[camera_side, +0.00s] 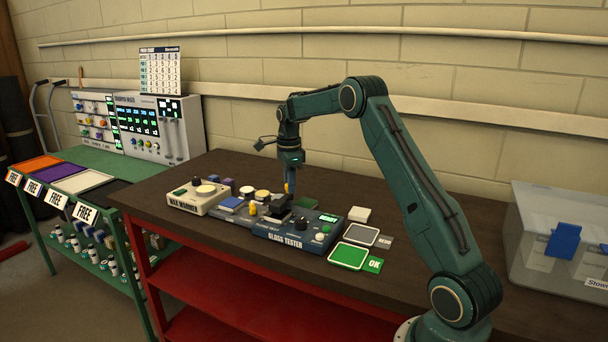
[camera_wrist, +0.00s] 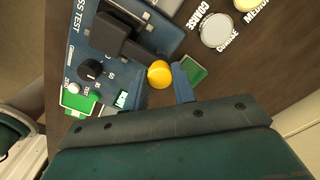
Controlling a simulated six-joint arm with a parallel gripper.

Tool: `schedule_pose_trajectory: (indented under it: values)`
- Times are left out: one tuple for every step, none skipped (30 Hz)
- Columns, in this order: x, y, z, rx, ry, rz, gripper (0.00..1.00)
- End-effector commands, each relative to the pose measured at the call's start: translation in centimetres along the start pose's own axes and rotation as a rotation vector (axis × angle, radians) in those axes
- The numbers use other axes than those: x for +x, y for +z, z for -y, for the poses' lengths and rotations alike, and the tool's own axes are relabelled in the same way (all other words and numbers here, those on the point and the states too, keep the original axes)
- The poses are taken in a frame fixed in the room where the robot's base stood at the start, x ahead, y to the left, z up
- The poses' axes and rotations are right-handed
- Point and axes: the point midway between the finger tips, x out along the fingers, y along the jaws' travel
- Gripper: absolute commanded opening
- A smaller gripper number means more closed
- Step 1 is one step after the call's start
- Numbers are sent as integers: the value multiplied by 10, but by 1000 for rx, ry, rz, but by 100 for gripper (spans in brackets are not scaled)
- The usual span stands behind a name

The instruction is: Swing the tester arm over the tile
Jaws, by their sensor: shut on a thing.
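My gripper (camera_side: 289,188) points down at the tester's back edge. In the wrist view its two blue fingers (camera_wrist: 162,84) are on either side of the yellow knob, shut on it. The black head hides what lies beneath it, so I cannot tell whether a tile is there.
A wax warmer (camera_side: 198,198) stands left of the tester. Round grit pads (camera_wrist: 215,30) are close by in the wrist view. A clear bin (camera_side: 560,245) stands far right.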

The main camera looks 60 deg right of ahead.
Motion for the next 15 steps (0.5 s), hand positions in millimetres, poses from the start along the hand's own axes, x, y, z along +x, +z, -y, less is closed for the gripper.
schedule_pose_trajectory:
  values:
    - [-1, -1, 1, 11, -3, 0, 0]
    - [-1, -1, 1, 16, -3, 0, 0]
    - [-1, -1, 1, 21, -3, 0, 0]
    - [-1, -1, 1, 24, -3, 0, 0]
    - [-1, -1, 1, 26, -3, 0, 0]
    - [-1, -1, 1, 27, -3, 0, 0]
    - [-1, -1, 1, 28, -3, 0, 0]
    - [-1, -1, 1, 28, -3, 0, 0]
    - [-1, -1, 1, 28, -3, 0, 0]
    - [-1, -1, 1, 28, -3, 0, 0]
    - [-1, -1, 1, 28, -3, 0, 0]
    - [-1, -1, 1, 28, -3, 0, 0]
    - [-1, -1, 1, 28, -3, 0, 0]
    - [-1, -1, 1, 27, -3, 0, 0]
    - [-1, -1, 1, 27, -3, 0, 28]
